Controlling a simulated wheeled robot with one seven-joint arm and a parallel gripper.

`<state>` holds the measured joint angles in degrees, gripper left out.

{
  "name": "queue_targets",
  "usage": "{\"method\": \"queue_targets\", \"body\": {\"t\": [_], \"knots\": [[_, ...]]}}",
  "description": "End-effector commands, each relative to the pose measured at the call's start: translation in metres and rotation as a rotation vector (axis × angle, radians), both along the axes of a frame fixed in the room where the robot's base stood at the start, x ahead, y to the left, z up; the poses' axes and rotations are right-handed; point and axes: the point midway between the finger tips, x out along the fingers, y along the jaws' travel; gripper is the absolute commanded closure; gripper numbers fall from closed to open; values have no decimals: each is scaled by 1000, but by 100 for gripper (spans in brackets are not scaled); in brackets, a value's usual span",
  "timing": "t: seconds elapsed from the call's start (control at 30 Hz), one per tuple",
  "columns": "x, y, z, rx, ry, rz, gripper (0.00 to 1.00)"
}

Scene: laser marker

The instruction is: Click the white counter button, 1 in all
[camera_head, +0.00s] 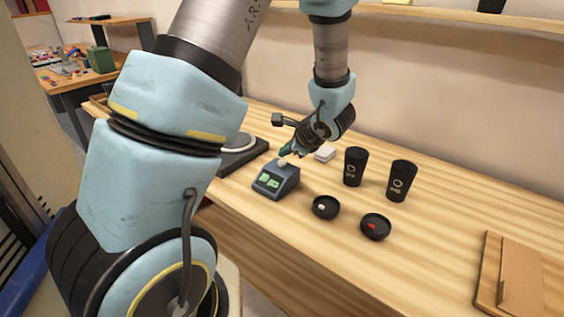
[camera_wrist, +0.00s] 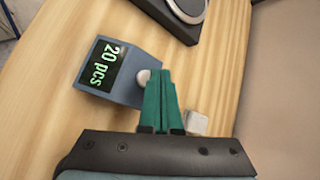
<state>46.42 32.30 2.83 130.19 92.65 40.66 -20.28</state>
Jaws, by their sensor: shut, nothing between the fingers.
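The counter (camera_head: 275,180) is a blue-grey box with a green display, standing on the wooden table. In the wrist view the counter (camera_wrist: 122,82) shows "20 pcs" on its dark screen. Its round white button (camera_head: 283,162) is on top, and it also shows in the wrist view (camera_wrist: 142,76). My gripper (camera_head: 284,152) has green fingers, shut and empty. In the wrist view the fingertips (camera_wrist: 160,72) appear right beside the button, partly overlapping its edge. I cannot tell whether they touch it.
A small white block (camera_head: 325,153) lies behind the counter. Two black cups (camera_head: 354,167) (camera_head: 401,181) stand to the right. Two black dishes (camera_head: 325,207) (camera_head: 375,226) sit in front of them. A dark device with a round plate (camera_head: 238,150) is to the left. Brown cardboard (camera_head: 520,275) lies far right.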

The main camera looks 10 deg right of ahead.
Motion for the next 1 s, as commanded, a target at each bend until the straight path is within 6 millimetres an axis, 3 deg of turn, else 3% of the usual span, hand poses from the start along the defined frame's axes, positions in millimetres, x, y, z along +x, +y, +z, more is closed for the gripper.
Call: {"method": "queue_targets", "body": {"t": [1.0], "knots": [[0, 0, -10, 0, 0, 0, 100]]}}
